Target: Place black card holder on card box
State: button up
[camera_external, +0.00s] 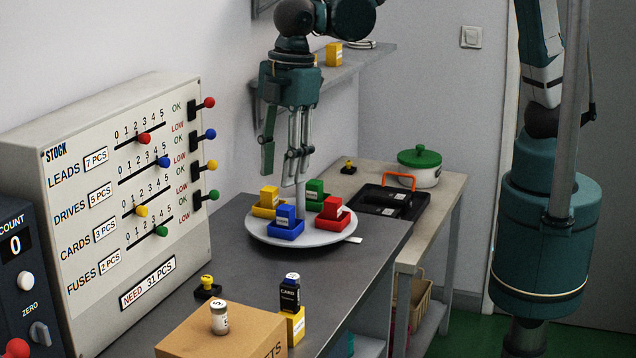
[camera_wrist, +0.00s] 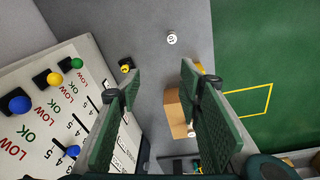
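A black holder (camera_external: 290,296) with a light "CARDS" label and a blue-and-white top stands upright in the external view. It appears to rest on a small yellow box (camera_external: 295,328) at the bench's right front; the exact contact is unclear. In the wrist view the black holder cannot be made out; the right finger partly covers a yellow patch (camera_wrist: 201,67).
A round turntable (camera_external: 262,235) carries blue, red, green and yellow blocks in trays. A cardboard box (camera_external: 185,335) with a white jar (camera_external: 219,318) is at the front. A yellow-knobbed black piece (camera_external: 208,288) sits near the stock panel (camera_external: 75,250). The bench's middle is clear.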

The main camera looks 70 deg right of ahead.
jog(key=w+d+r+m+t, duration=0.1)
jog(key=w+d+r+m, duration=0.2)
jog(key=d, duration=1.2)
jog(key=w+d+r+m+t, duration=0.1)
jog(key=d+r+m+t, duration=0.3)
jog(key=d, duration=1)
jog(key=s+d+m, duration=0.3)
jog(key=s+d, duration=0.3)
jog(key=d, duration=0.7)
jog(key=s+d+m+t+h, duration=0.1)
jog(key=s+d+m, duration=0.3)
jog(key=d, duration=1)
jog(key=shift+s+d+f+m, duration=0.2)
jog(key=shift+s+f+m, duration=0.15)
jog(key=shift+s, duration=0.65)
jog(key=shift+f, duration=0.1)
notch_tip(320, 180, down, 10)
jog(key=b, duration=1)
jog(key=shift+f+b, duration=0.25)
jog(key=shift+b, duration=0.15)
